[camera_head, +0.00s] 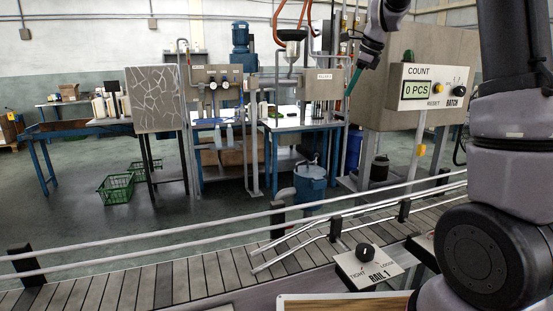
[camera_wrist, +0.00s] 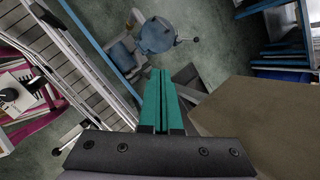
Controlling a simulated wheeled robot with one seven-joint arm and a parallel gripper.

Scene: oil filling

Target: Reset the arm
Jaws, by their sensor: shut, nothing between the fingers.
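My gripper (camera_wrist: 163,98) has teal fingers that lie close together, shut with nothing between them. In the head view my gripper (camera_head: 354,80) shows at the upper right, raised in the air and pointing down to the left, in front of the workstations and left of the count panel. My arm fills the right side of the head view. In the wrist view the fingers point toward the floor area beside a blue drum (camera_wrist: 156,36), and they appear apart from everything.
A slatted conveyor (camera_head: 130,285) with metal guide rails crosses the front. A Rail 1 knob panel (camera_head: 368,268) stands at its near edge. The count panel (camera_head: 433,88) is at the right. A blue drum (camera_head: 310,185) stands behind the conveyor. Green baskets (camera_head: 116,187) sit on open floor at left.

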